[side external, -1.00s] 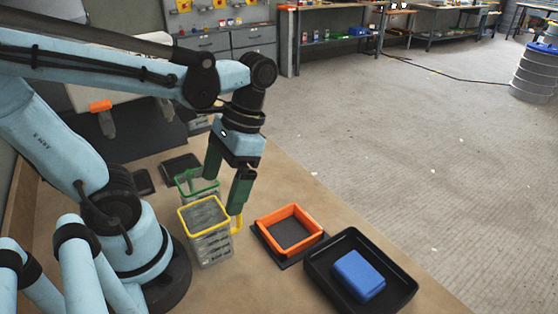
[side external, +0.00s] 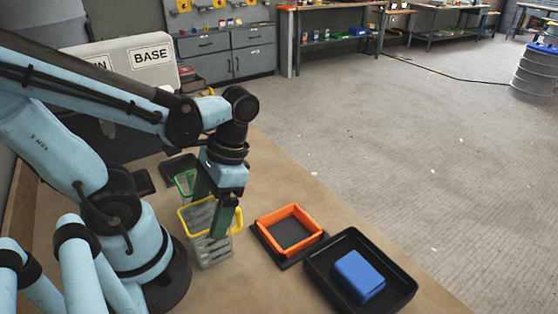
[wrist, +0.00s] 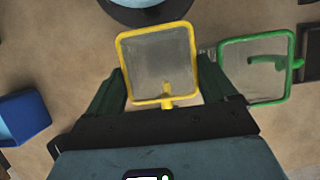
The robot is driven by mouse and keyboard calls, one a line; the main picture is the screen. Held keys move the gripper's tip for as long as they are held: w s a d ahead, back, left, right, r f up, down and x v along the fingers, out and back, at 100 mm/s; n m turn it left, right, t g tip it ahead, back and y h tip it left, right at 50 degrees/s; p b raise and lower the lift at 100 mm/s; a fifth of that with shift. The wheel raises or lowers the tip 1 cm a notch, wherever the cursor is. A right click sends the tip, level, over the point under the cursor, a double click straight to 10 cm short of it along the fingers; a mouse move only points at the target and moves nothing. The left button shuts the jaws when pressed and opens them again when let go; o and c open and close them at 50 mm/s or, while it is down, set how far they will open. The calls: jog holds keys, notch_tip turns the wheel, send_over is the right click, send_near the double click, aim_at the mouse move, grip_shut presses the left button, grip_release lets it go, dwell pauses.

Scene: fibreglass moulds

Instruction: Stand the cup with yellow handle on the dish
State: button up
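The cup with yellow handle (side external: 213,250) is a clear square cup with a yellow rim, upright on the table. It also shows in the wrist view (wrist: 158,62), its yellow handle pointing towards my gripper. My gripper (side external: 207,212) is low at the cup, and in the wrist view its two dark green fingers (wrist: 162,75) are apart, one on each side of the cup. I cannot tell whether they touch its walls. A low square orange rim (side external: 262,222) sits on a flat black base (side external: 275,256) right of the cup; this looks like the dish.
A clear cup with green rim and handle (wrist: 256,90) stands close behind the yellow one. A black tray (side external: 402,298) holding a blue block (side external: 358,275) lies at the front right. A blue container (wrist: 25,115) shows at the left of the wrist view.

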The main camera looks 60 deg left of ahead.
jog(key=c, duration=1.1)
jog(key=shift+o, duration=0.2)
jog(key=shift+r, duration=0.1)
